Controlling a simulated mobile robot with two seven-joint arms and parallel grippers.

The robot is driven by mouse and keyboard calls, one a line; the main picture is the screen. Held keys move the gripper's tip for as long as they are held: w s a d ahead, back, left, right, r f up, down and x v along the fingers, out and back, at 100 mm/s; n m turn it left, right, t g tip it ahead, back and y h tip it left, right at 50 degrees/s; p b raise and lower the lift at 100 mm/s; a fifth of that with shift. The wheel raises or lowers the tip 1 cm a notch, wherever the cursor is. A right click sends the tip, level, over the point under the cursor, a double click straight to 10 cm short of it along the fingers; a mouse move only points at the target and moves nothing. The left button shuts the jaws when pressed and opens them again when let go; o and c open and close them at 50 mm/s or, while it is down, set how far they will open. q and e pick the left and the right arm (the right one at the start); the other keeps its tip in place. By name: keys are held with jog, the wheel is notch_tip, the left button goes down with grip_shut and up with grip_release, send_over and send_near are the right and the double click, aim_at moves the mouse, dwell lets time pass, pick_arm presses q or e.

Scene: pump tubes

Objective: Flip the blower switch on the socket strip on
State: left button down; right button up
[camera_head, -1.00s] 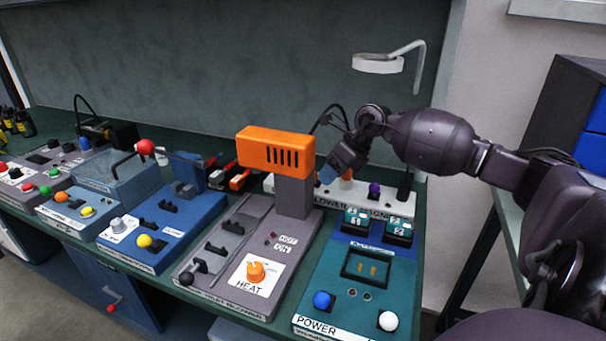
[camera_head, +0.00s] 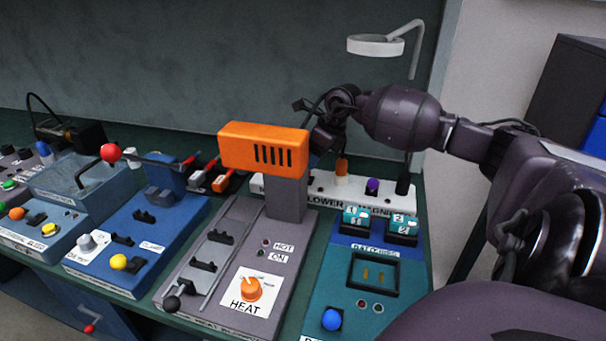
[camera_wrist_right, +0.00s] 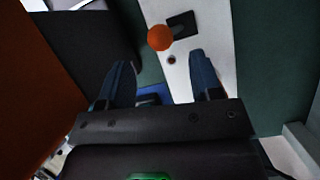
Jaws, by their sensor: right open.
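The white socket strip (camera_head: 390,197) stands behind the battery panel, with a partly hidden "BLOWER" label. The orange-tipped blower switch (camera_head: 341,168) sticks up from it, left of a purple-tipped switch (camera_head: 372,186). In the right wrist view the orange ball tip (camera_wrist_right: 160,37) lies beside its black slot (camera_wrist_right: 183,25), with a small dark red lamp near it. My right gripper (camera_head: 316,158) is empty, just left of the orange switch and partly hidden by the orange blower head. In the wrist view its two fingers (camera_wrist_right: 162,82) are apart, and the ball lies beyond their tips. My left gripper is not in view.
The orange blower head (camera_head: 264,148) on its grey post stands close to the left of my right gripper. The magnifier lamp (camera_head: 376,46) hangs above the strip. The teal battery panel (camera_head: 335,278) lies in front. Blue panels with levers lie to the left.

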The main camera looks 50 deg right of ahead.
jog(key=b+x, duration=0.1)
jog(key=x, duration=0.5)
jog(key=shift+w+a+f, duration=0.1)
jog(key=shift+w+f, duration=0.1)
jog(key=shift+f, duration=0.15)
